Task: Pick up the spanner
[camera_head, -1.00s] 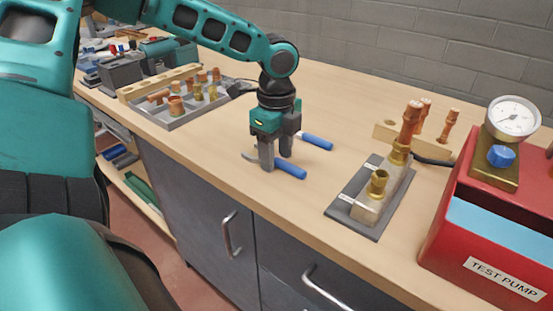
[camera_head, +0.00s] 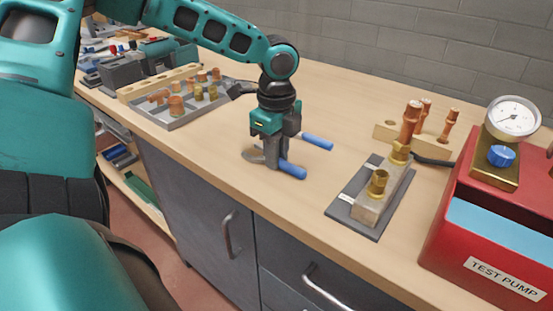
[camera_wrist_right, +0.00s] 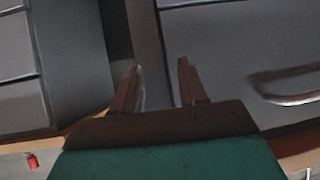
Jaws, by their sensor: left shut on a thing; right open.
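A spanner with a blue handle (camera_head: 292,170) lies near the front edge of the bench in the head view. Its grey head shows to the left of my left gripper (camera_head: 274,164). My left gripper points down and is shut on the spanner, with its fingers around the middle. I cannot tell whether the spanner touches the bench top. A second blue-handled tool (camera_head: 317,142) lies just behind, partly hidden by the gripper. My right gripper (camera_wrist_right: 161,75) is open and empty in the right wrist view, in front of grey cabinet fronts.
A grey block fixture with brass and copper fittings (camera_head: 370,210) stands to the right. A red test pump (camera_head: 450,235) with a gauge is at the far right. A tray of fittings (camera_head: 185,117) lies at the left.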

